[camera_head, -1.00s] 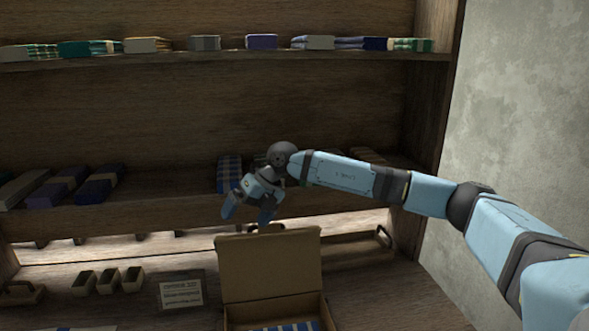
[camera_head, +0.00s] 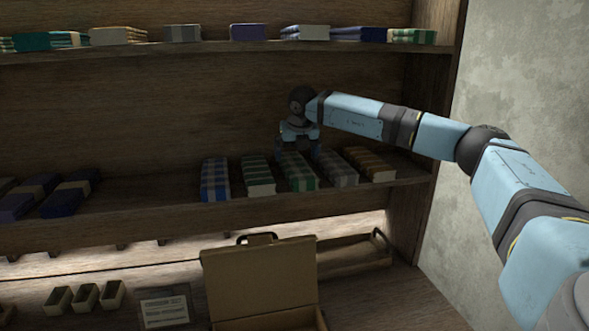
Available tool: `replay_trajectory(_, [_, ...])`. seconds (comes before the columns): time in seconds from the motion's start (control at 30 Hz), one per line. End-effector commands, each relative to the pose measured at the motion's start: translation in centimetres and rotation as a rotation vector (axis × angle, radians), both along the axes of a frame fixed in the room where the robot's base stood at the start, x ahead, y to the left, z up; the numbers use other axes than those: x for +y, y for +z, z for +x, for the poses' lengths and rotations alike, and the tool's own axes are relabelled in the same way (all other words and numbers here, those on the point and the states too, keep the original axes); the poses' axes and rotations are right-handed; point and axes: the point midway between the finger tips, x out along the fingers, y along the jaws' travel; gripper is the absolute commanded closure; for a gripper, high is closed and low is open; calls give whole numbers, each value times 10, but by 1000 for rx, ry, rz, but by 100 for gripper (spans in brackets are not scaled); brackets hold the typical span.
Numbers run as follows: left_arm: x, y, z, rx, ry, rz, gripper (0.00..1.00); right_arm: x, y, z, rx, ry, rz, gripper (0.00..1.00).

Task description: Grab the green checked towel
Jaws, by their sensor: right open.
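My right gripper (camera_head: 298,151) is open and empty, pointing down over the back part of this towel, with one finger toward each side. I cannot tell whether the fingers touch the towel. A darker green and cream folded towel (camera_head: 259,178) lies just to its left. My left gripper is not in view.
A blue checked towel (camera_head: 215,181), a grey one (camera_head: 337,168) and a brown one (camera_head: 371,166) share the middle shelf (camera_head: 150,215). The upper shelf (camera_head: 200,48) holds several folded cloths. An open cardboard box (camera_head: 260,280) stands below, beside a small sign (camera_head: 165,307).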

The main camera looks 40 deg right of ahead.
Motion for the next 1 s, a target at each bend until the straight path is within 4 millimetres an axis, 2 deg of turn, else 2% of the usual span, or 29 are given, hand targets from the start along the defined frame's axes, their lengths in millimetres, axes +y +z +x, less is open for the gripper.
replay_trajectory(0.17, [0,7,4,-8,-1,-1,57,-3,-11,5,1,0,0,0])
replay_trajectory(0.43, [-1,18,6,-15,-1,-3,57,-12,-45,18,-2,-1,1,0])
replay_trajectory(0.73, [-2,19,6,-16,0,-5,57,-13,-51,20,-2,1,1,0])
replay_trajectory(0.93, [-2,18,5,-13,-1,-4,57,-13,-51,20,-2,1,1,46])
replay_trajectory(1.0, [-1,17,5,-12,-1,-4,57,-13,-50,20,-2,1,1,47])
